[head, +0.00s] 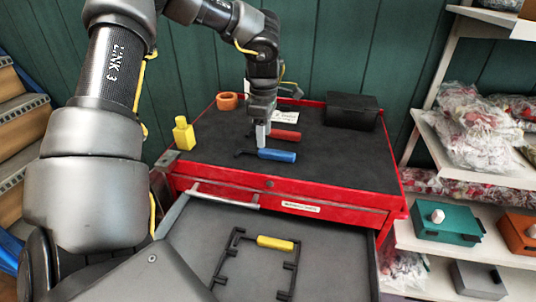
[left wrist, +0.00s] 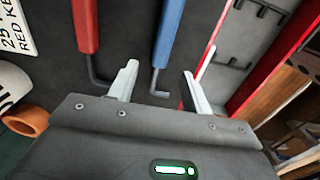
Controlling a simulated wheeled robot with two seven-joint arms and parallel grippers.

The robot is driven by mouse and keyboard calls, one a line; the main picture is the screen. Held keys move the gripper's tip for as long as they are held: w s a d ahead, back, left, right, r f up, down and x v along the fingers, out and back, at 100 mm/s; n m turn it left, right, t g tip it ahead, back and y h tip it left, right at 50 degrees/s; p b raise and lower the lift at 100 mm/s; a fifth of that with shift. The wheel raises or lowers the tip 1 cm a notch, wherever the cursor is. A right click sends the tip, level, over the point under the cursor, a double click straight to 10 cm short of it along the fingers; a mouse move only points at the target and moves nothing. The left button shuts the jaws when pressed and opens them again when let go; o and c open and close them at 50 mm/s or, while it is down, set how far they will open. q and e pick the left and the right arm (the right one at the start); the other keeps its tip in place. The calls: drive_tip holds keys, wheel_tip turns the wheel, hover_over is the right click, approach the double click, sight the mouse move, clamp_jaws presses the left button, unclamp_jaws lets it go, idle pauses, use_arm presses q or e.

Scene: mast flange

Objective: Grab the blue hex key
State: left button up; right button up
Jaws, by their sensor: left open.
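The blue hex key (head: 277,154) lies on the black top of the red tool cabinet, its blue handle to the right and its thin dark shaft to the left. My left gripper (head: 262,140) points down over the cabinet top, close to the shaft end. In the left wrist view my left gripper (left wrist: 161,84) is open and empty. The shaft of the blue hex key (left wrist: 170,30) shows between its two fingers, with the bent tip between them in the picture. The exact height above the shaft is unclear. My right gripper is not in view.
A red hex key (head: 286,135) lies just behind the blue one. A yellow bottle (head: 184,136), an orange ring (head: 228,101) and a black box (head: 352,111) stand on the cabinet. The open drawer (head: 340,250) holds a yellow hex key (head: 275,243) in a black rack.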

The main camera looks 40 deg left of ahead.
sight(266, 150)
use_arm(q)
drive_tip(key=shift+d+f, duration=0.1)
drive_tip(key=shift+s+d+f+p, duration=0.1)
drive_tip(key=shift+f+p, duration=0.2)
drive_tip(key=f, duration=0.2)
drive_tip(key=f+p, duration=0.1)
drive_tip(key=f, duration=0.1)
drive_tip(key=shift+w+f, duration=0.2)
drive_tip(key=shift+f, duration=0.1)
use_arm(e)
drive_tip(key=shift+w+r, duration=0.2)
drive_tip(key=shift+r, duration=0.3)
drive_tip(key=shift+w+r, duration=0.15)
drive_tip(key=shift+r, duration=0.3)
use_arm(q)
drive_tip(key=shift+r, duration=0.1)
clamp_jaws()
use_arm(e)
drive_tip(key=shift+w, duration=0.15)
